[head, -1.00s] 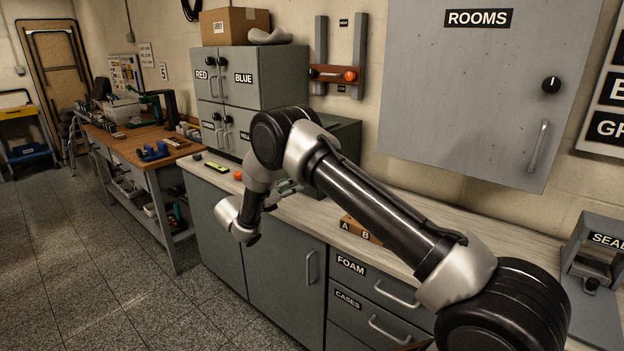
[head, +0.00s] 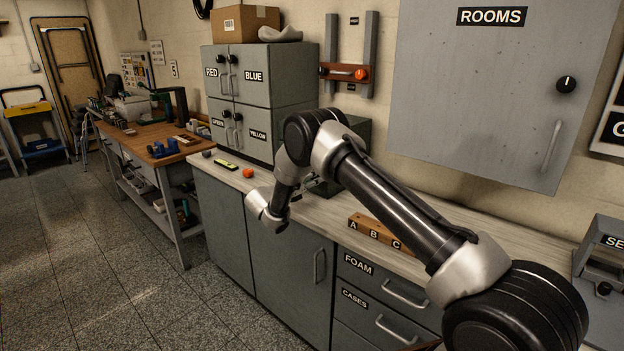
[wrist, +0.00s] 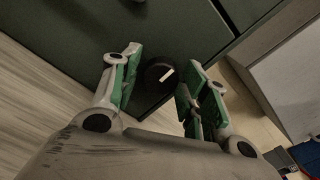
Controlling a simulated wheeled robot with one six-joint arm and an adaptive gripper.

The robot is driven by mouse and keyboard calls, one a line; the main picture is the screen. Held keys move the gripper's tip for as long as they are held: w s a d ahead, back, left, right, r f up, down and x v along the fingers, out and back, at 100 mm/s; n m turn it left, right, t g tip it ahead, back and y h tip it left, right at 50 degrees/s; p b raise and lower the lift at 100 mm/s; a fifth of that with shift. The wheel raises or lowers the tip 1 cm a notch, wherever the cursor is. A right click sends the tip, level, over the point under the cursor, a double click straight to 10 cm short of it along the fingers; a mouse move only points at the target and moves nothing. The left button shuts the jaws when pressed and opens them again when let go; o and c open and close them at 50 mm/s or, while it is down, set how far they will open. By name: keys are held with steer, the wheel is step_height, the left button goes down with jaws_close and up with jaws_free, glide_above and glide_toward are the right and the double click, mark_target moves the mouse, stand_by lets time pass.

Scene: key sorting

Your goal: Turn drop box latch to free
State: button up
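The drop box (head: 356,128) is a dark green metal box on the counter, mostly hidden behind my arm in the head view. In the wrist view its dark green face (wrist: 60,35) fills the top. A round black latch knob (wrist: 157,84) with a white pointer mark sits low on that face. The pointer slants up to the right. My gripper (wrist: 163,60) is open, with its green-padded fingers on either side of the knob. I see gaps between both pads and the knob. In the head view the fingers are largely hidden by my arm.
An orange object (head: 248,173) and a yellow-green one (head: 226,164) lie left. A grey cabinet (head: 262,90) stands behind, and the ROOMS wall cabinet (head: 475,110) hangs right.

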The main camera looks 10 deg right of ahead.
steer(key=c, duration=0.6)
steer(key=shift+m, duration=0.4)
steer(key=m, duration=0.6)
steer(key=shift+m, duration=0.3)
steer(key=m, duration=1)
steer(key=shift+m, duration=0.4)
